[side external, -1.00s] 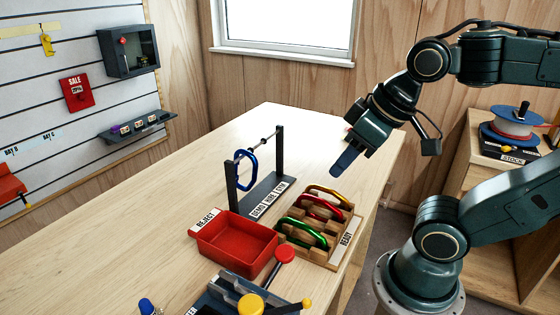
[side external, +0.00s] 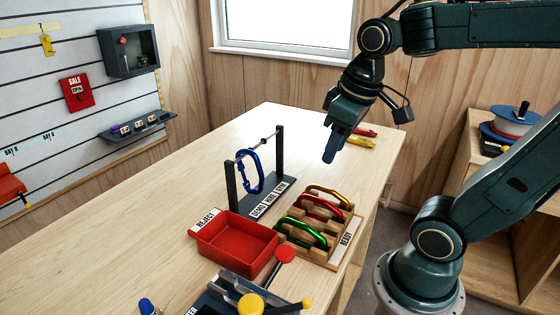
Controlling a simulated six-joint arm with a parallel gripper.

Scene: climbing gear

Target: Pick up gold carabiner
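The gold carabiner (side external: 331,191) stands in the back slot of the wooden rack (side external: 345,240) marked READY. A red carabiner (side external: 322,203) and a green carabiner (side external: 303,229) stand in the slots in front of it. My gripper (side external: 330,156) points down and hangs above and behind the rack, apart from the gold carabiner. Its fingers overlap from this side, so I cannot tell how far apart they are. No carabiner shows at the fingertips. The lower part of the gold carabiner is hidden by the rack and the red one.
A dark stand (side external: 281,158) with a horizontal bar carries a blue carabiner (side external: 250,170), left of my gripper. A red REJECT tray (side external: 235,238) sits left of the rack. Yellow (side external: 361,141) and red (side external: 365,132) items lie behind my gripper. The far left tabletop is clear.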

